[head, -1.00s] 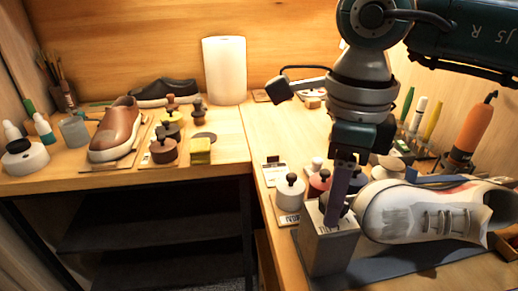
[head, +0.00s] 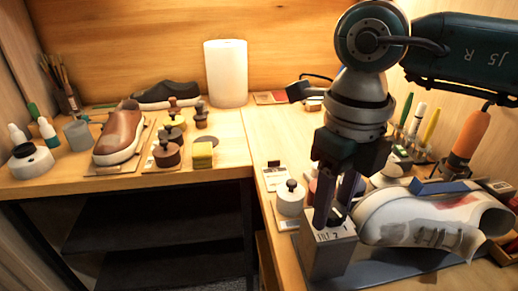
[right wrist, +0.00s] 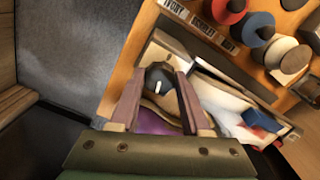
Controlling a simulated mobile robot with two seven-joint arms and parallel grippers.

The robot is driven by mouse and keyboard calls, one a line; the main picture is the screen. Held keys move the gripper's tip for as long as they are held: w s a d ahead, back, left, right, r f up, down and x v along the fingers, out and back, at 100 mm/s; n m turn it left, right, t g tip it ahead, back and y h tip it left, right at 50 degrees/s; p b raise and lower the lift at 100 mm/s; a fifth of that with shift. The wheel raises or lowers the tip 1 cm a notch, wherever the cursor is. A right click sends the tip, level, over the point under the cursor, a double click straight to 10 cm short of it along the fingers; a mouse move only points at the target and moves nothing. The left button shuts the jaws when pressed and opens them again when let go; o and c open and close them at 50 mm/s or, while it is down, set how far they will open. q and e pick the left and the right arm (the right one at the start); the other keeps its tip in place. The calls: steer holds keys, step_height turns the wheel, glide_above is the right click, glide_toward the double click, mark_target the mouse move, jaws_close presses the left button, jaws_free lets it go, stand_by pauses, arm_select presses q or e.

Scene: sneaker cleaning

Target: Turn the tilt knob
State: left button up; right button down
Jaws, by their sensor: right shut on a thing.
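The tilt knob (head: 336,217) is small and black, on top of a grey block marked TILT (head: 330,250). It shows between my fingers in the right wrist view (right wrist: 158,77), with a white mark on it. My right gripper (head: 333,212) points down at the block and is shut on the knob, one finger on each side. The white sneaker (head: 420,220) lies right of the block, rolled so its laces face the front edge; a reddish stain (head: 455,202) shows on its upper side. My left gripper is not in view.
A white lidded pot (head: 290,197) stands just left of the block. An orange-handled tool (head: 470,133) and several pens stand behind the sneaker. A brown shoe (head: 118,135) and brushes stand on the left bench. The bench between them is mostly clear.

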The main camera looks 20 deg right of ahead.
steer(key=shift+m, duration=0.6)
steer(key=shift+m+p, duration=0.35)
steer(key=shift+m, duration=0.65)
steer(key=c, duration=0.6)
jaws_free()
steer(key=shift+o, duration=0.2)
